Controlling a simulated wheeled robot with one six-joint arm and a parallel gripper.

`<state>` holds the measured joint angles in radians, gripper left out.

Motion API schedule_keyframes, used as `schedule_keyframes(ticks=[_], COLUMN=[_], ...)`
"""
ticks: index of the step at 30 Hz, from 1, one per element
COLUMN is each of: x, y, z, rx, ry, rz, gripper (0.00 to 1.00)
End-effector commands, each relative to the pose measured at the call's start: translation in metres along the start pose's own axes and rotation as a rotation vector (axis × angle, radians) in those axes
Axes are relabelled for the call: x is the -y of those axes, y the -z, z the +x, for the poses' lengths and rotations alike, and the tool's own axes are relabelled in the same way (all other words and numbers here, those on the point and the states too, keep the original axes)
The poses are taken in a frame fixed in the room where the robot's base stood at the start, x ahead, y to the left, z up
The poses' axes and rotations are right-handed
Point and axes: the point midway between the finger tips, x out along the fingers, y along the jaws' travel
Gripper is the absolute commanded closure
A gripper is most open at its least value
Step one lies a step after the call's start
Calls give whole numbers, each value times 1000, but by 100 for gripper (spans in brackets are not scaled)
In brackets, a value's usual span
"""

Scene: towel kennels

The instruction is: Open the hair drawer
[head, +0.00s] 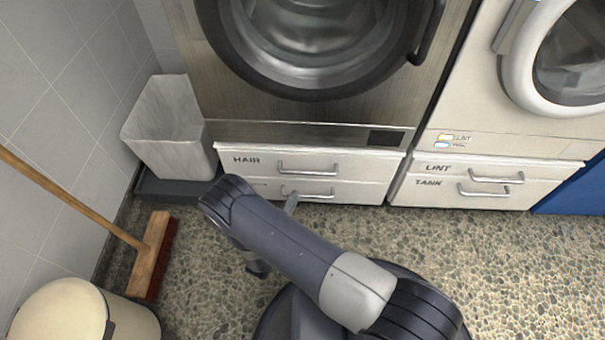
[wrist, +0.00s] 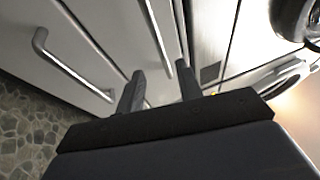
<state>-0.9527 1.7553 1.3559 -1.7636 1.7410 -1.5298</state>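The hair drawer (head: 255,160) is the upper of two white drawers under the left machine, labelled HAIR, and looks shut. Its bar handle (head: 308,171) also shows in the wrist view (wrist: 157,38). My gripper (head: 292,200) is low in front of the drawers, mostly hidden behind my arm in the head view. In the wrist view its two fingers (wrist: 161,70) are apart with nothing gripped. The hair handle's near end appears between the fingertips there; I cannot tell whether it lies between them in depth.
The lower drawer's handle (wrist: 70,68) is left of the fingers in the wrist view. The LINT drawer (head: 450,170) is to the right. A white bin (head: 168,130), a broom (head: 153,255) and a cream bin (head: 60,310) stand left. Speckled floor (head: 520,260) is clear at right.

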Motion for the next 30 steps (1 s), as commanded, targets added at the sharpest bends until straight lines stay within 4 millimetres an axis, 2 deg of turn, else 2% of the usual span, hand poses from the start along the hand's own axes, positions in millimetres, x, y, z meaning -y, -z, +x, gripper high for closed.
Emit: schedule_keyframes(ticks=[5,15,19,24,30], x=[-1,-1,-1,0,0], y=[1,2,2,1,1], z=[16,75,93,105,107], rx=[-4,-7,-5,-3,-2], ry=[1,1,0,-1,-1], rz=[-1,1,2,0,0], gripper=[66,66,66,66,66])
